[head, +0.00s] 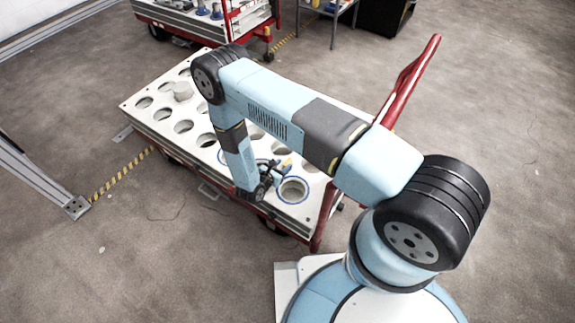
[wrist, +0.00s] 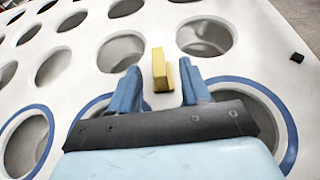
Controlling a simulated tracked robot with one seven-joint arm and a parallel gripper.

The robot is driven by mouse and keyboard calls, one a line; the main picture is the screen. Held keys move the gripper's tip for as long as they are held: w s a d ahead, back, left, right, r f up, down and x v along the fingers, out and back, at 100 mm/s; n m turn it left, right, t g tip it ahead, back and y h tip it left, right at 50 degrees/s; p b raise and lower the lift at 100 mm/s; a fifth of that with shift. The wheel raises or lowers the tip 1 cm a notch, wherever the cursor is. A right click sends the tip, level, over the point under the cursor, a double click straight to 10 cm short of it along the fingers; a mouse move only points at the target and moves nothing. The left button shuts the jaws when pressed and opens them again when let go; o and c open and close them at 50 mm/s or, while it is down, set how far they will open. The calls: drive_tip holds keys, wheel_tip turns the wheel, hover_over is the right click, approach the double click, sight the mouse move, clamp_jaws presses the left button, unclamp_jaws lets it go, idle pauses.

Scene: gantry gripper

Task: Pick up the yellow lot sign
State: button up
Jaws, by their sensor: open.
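The yellow lot sign (wrist: 158,66) is a small upright yellow piece on the white perforated top of the cart (wrist: 80,75), between two round holes. In the head view it shows as a small yellow-orange patch (head: 287,163) beside my gripper (head: 272,174). In the wrist view my gripper (wrist: 160,74) is open, its two blue fingers pointing at the sign. The sign stands between the fingertips, with a gap on each side. Nothing is held. I cannot tell how high the fingertips are above the cart top.
Blue rings (wrist: 284,104) circle some nearby holes. A pale cylinder (head: 182,91) stands on the cart's far left part. A red handle (head: 408,85) rises at the cart's right end. Another cart (head: 190,20) stands behind, and a striped yellow-black line (head: 122,174) marks the floor.

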sight(287, 162)
drive_tip(key=shift+x, duration=3.3)
drive_tip(key=shift+r, duration=0.1)
drive_tip(key=shift+c, duration=0.5)
clamp_jaws()
